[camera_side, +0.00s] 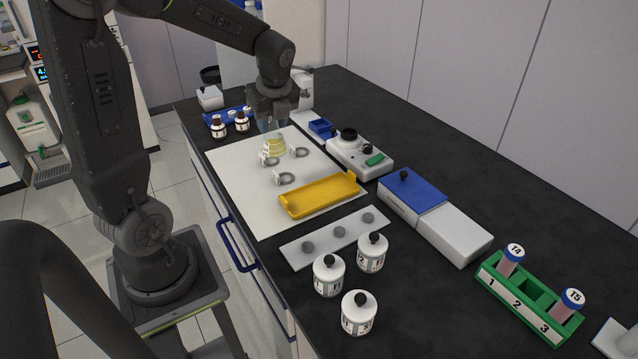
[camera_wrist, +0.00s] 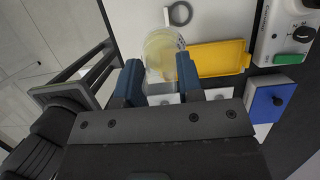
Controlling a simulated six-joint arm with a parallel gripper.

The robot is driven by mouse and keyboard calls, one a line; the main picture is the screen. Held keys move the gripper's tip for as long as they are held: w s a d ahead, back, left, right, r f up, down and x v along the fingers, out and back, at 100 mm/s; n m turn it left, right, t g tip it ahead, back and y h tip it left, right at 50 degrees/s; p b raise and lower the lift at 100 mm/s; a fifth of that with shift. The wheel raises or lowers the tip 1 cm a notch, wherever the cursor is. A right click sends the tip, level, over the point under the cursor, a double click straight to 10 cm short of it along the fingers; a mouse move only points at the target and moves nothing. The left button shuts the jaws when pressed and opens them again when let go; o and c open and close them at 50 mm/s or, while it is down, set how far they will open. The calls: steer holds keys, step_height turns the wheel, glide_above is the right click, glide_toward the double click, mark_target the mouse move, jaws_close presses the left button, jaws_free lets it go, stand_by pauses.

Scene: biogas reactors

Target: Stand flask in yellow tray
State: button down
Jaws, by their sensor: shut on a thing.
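The flask (camera_side: 275,146) is clear glass with pale yellow contents and stands upright over the white mat, toward its back. It also shows in the wrist view (camera_wrist: 163,50). My gripper (camera_side: 272,113) comes down from above and is shut on the flask's upper part. In the wrist view its two blue fingers (camera_wrist: 160,80) sit on either side of the flask. I cannot tell whether the flask's base touches the mat. The yellow tray (camera_side: 320,194) lies flat on the mat, nearer the side camera, and looks empty. It also shows in the wrist view (camera_wrist: 218,58), right of the flask.
A white device with a black knob (camera_side: 358,152) and a blue-lidded box (camera_side: 412,190) stand right of the mat. Brown bottles (camera_side: 218,128) stand behind left. White bottles (camera_side: 328,275) stand in front.

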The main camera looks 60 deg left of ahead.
steer(key=shift+w+d+f, duration=1.25)
steer(key=shift+d+f, duration=0.05)
steer(key=shift+f, duration=0.45)
steer(key=shift+w+d+f, duration=1.2)
steer(key=shift+d+f, duration=0.15)
steer(key=shift+f, duration=0.4)
steer(key=shift+w+d+f, duration=1.25)
steer(key=shift+d+f, duration=0.05)
steer(key=shift+f, duration=0.45)
steer(key=shift+f, duration=0.1)
steer(key=c, duration=0.8)
jaws_free()
steer(key=shift+o, duration=0.2)
